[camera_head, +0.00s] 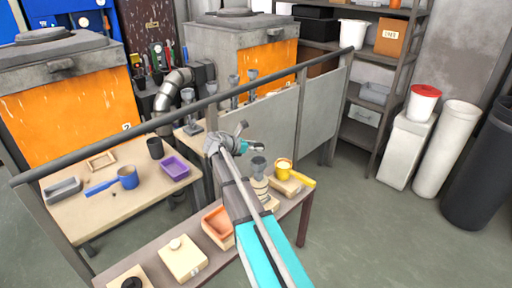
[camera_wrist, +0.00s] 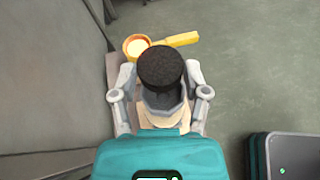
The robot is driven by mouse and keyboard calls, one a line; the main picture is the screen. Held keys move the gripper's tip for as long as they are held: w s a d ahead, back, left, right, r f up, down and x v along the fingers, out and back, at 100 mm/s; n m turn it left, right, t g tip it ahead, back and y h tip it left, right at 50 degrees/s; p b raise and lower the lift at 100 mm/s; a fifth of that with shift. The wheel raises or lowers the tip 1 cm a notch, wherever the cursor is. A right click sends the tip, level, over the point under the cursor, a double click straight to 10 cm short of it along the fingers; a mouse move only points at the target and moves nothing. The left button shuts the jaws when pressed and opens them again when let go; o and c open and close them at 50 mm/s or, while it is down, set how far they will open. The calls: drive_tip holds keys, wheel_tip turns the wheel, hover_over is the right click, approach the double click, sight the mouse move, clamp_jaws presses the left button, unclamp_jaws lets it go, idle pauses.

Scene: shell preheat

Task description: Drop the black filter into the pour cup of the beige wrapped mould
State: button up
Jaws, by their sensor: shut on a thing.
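My gripper (camera_wrist: 160,72) is shut on the black filter (camera_wrist: 160,68), a dark round disc between its two grey fingers in the wrist view. Below the disc, the grey pour cup (camera_wrist: 163,98) and beige body (camera_wrist: 158,120) of the wrapped mould show between the fingers. The disc hides part of the cup; the height between them cannot be told. In the head view the mould (camera_head: 260,186) stands on the near bench with its grey cup (camera_head: 258,163) upright. My gripper (camera_head: 248,147) is beside and above that cup there; the filter cannot be made out.
A yellow ladle (camera_head: 285,166) with pale contents rests on a beige block right of the mould; it also shows in the wrist view (camera_wrist: 137,46). An orange-lined box (camera_head: 218,224) and a beige block (camera_head: 183,258) stand on the near bench. A screen with a rail (camera_head: 270,105) stands behind.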

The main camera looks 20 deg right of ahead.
drive_tip(key=shift+f+b, duration=2.45)
drive_tip(key=shift+f, duration=0.25)
drive_tip(key=o, duration=0.9)
drive_tip(key=shift+r, duration=0.1)
